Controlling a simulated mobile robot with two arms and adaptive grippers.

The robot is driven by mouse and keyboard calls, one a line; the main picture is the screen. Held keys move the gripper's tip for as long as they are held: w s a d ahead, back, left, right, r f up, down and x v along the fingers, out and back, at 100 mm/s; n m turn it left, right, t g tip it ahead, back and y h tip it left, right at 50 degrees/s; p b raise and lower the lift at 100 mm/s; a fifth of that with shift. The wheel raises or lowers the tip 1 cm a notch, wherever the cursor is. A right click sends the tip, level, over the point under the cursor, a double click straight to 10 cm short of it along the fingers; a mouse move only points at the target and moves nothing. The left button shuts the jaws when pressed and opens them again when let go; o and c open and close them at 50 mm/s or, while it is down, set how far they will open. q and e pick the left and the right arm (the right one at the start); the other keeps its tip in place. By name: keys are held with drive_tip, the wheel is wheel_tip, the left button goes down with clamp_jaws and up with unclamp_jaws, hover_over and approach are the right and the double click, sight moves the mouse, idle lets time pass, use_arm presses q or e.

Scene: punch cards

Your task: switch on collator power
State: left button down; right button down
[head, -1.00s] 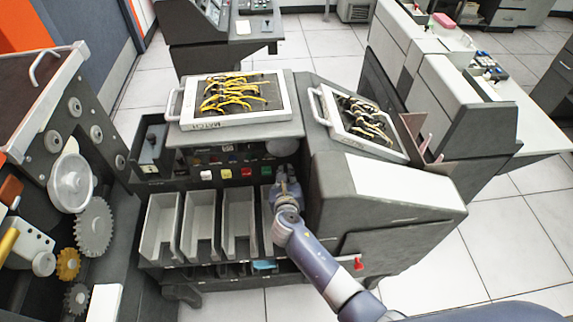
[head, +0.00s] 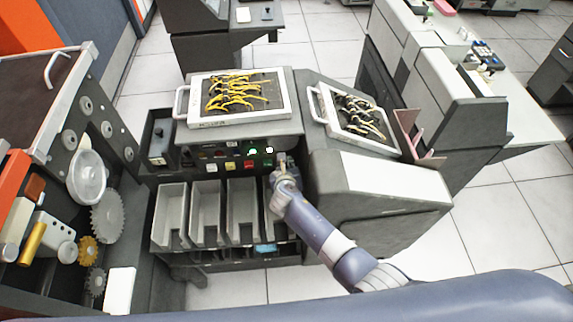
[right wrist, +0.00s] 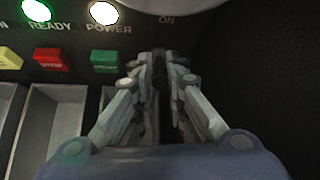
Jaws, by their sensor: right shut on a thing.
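The collator (head: 400,200) is the dark grey machine in the middle of the head view. On its control panel the green READY light (right wrist: 36,10) and the whitish POWER light (right wrist: 103,12) are lit in the right wrist view. My right gripper (head: 281,162) is at the panel's right end, just below this plate. In the right wrist view its fingers (right wrist: 160,60) are shut on the power switch, which they largely hide. My left gripper is not in view.
A red button (right wrist: 51,60), a green button (right wrist: 105,61) and a yellow button (right wrist: 10,58) sit left of the fingers. Grey card bins (head: 205,215) stand below the panel. A wired plugboard (head: 240,122) lies above it. A geared machine (head: 50,150) stands at left.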

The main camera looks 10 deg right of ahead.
drive_tip(key=c, duration=1.6)
unclamp_jaws()
drive_tip(key=shift+c, duration=0.2)
drive_tip(key=v, duration=1.2)
